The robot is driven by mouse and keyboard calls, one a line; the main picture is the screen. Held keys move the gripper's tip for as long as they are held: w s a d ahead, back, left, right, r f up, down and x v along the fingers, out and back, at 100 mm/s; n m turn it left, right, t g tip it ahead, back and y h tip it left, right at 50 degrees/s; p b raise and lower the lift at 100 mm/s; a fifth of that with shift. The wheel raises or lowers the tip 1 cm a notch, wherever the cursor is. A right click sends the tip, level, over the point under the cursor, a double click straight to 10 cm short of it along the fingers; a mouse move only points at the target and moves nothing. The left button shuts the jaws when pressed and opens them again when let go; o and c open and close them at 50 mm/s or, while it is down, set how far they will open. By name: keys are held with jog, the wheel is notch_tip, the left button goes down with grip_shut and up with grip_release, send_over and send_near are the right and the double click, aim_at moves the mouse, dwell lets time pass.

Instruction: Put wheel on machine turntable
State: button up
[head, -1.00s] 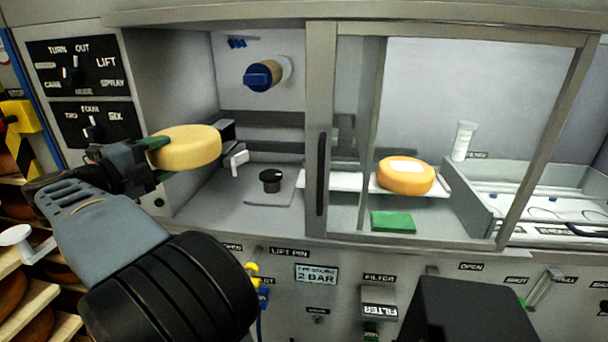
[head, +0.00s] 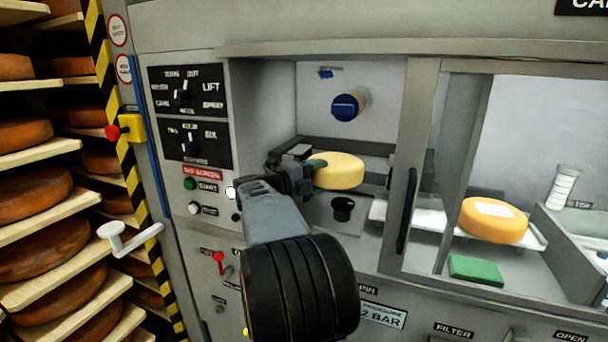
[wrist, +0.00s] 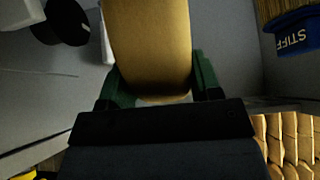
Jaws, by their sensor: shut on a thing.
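A pale yellow cheese wheel (head: 338,171) is held flat in my gripper (head: 316,172), inside the open left bay of the machine. The wheel also fills the upper middle of the wrist view (wrist: 150,45), with a green finger at each side of it. The machine turntable, a small black round hub (head: 343,207) on the bay floor, stands below the wheel in the head view. It seems to show as a dark round shape at the wrist view's upper left (wrist: 62,22). The wheel looks raised above it.
A sliding door frame with a dark handle (head: 407,211) bounds the bay on the right. Behind it are an orange labelled wheel (head: 493,220) and a green block (head: 475,269). Cheese shelves (head: 40,230) stand at left.

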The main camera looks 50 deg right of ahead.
jog(key=shift+s+d+f+b, duration=0.15)
jog(key=shift+d+f, duration=0.75)
jog(key=shift+f, duration=0.6)
jog(key=shift+w+d+f+b, duration=0.15)
jog(key=shift+d+f, duration=0.8)
jog(key=shift+f, duration=0.5)
jog(key=shift+s+d+f+b, duration=0.15)
jog(key=shift+d+f, duration=0.75)
jog(key=shift+f, duration=0.6)
jog(key=shift+f, duration=0.2)
jog(key=o, duration=1.5)
jog(key=shift+o, duration=0.2)
jog(key=shift+r, duration=0.2)
jog(key=shift+v, duration=3.85)
